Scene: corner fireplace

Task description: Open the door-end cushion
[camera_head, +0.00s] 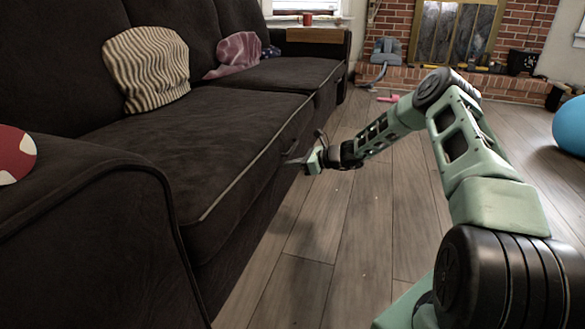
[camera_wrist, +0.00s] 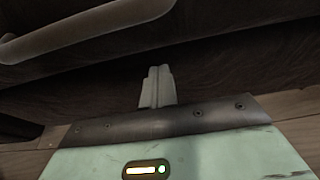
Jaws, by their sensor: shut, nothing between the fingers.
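The dark sofa has a near seat cushion (camera_head: 205,135) and a far seat cushion (camera_head: 275,73), both lying flat with pale piping on their front edges. I cannot tell from the frames which one is the door-end cushion. My gripper (camera_head: 300,160) is at the sofa's front, low beside the far end of the near cushion. In the wrist view its fingers (camera_wrist: 157,87) are shut together and empty, pointing at the dark sofa front (camera_wrist: 220,65). A pale curved bar (camera_wrist: 85,30), perhaps a handle, crosses above and left of the fingertips. Contact cannot be made out.
A striped pillow (camera_head: 147,68) and a pink cloth (camera_head: 235,53) lie on the sofa; a red-and-white pillow (camera_head: 14,155) is at the near armrest. A blue ball (camera_head: 570,125) sits far right. The wooden floor (camera_head: 345,225) before the sofa is mostly clear.

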